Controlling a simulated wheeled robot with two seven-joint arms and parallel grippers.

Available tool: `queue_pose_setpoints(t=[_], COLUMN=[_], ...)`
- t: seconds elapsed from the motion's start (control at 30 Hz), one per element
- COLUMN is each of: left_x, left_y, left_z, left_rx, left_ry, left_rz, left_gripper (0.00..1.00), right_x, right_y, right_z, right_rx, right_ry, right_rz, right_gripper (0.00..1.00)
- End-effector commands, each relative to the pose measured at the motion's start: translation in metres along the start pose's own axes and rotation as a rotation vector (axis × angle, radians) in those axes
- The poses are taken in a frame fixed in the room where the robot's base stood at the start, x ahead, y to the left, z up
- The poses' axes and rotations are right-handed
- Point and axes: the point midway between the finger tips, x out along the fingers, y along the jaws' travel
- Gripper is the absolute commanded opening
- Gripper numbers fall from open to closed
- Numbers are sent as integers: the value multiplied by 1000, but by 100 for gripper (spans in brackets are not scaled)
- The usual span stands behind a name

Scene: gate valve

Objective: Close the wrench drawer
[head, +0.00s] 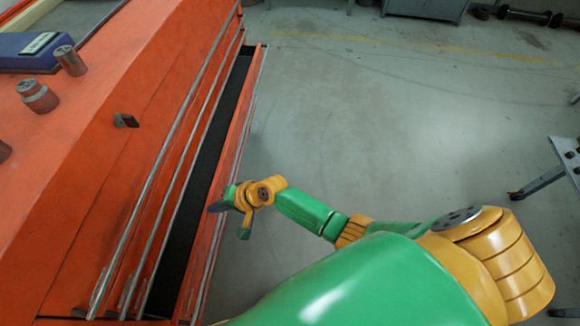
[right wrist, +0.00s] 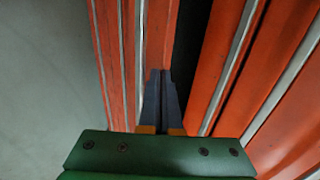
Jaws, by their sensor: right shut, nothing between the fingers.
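The wrench drawer (head: 232,140) is a long orange drawer standing partly open from the cabinet, with a silver rail along its front and a dark interior showing as a narrow black strip. In the right wrist view its front (right wrist: 158,35) lies beside the dark gap. My right gripper (head: 217,207) is shut and empty at the drawer's front edge; in the wrist view its fingertips (right wrist: 162,73) overlap the drawer front. I cannot tell whether they touch it. No wrench shows. My left gripper is not in view.
The orange cabinet (head: 95,170) fills the left, with silver rails on its other drawers. Grey floor (head: 400,130) is clear to the right; a metal stand leg (head: 540,180) is at the right edge.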

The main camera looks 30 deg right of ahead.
Motion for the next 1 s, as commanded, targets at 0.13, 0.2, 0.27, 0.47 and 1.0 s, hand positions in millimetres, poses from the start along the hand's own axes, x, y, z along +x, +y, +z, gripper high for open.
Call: queue_pose_setpoints(t=[0.13, 0.2, 0.27, 0.47, 1.0], left_x=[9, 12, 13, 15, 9], left_y=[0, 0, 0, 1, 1], left_z=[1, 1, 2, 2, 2], left_rx=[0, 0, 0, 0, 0], left_ry=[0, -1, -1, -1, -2], left_rz=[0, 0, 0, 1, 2], left_gripper=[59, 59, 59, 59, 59], right_x=[15, 19, 23, 28, 24], right_y=[-11, -16, -19, -25, -30], right_z=[0, 0, 0, 0, 0], right_rx=[-2, -1, 0, 0, 0], right_ry=[0, 0, 0, 0, 0], right_rz=[-2, -2, -1, -1, 0], right_gripper=[0, 0, 0, 0, 0])
